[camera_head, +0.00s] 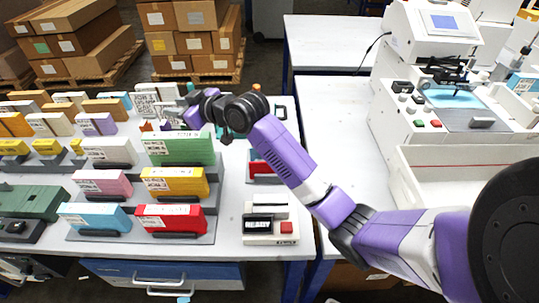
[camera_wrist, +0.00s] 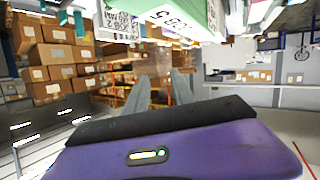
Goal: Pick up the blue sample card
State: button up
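A light-blue labelled card-like block (camera_head: 95,217) stands in the front left slot of a dark grey rack, beside a red one (camera_head: 170,218). A flat light-blue sheet (camera_head: 455,98) lies on the bed of the white machine at right. I cannot tell for certain which is the sample card. My gripper (camera_head: 192,114) is above the back of the left table, behind the green block (camera_head: 180,148) and well apart from both blue things. In the wrist view its two grey fingers (camera_wrist: 160,92) stand apart with nothing between them.
Pink (camera_head: 102,183) and yellow (camera_head: 175,183) blocks stand in the rack, with several more blocks behind and to the left. A small device reading READY (camera_head: 270,226) sits at the table's front right. The middle table (camera_head: 335,120) is mostly bare. Cardboard boxes (camera_head: 190,35) are stacked behind.

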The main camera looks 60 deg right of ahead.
jog(key=s+d+f+n+g, duration=0.2)
jog(key=d+f+g, duration=0.15)
jog(key=d, duration=0.35)
jog(key=s+d+f+n+g, duration=0.1)
jog(key=s+d+f+g, duration=0.1)
jog(key=s, duration=0.4)
jog(key=s+d+f+n+g, duration=0.1)
jog(key=s+d+f+g, duration=0.2)
jog(key=s+g, duration=0.2)
jog(key=s+d+f+g, duration=0.2)
jog(key=s+g, duration=0.2)
jog(key=s, duration=0.3)
jog(key=shift+d+f+n+y+p, duration=0.2)
jog(key=shift+n+y+p, duration=0.1)
jog(key=shift+n, duration=0.1)
jog(key=shift+f+p, duration=0.5)
jog(key=shift+f, duration=3.25)
grip_shut()
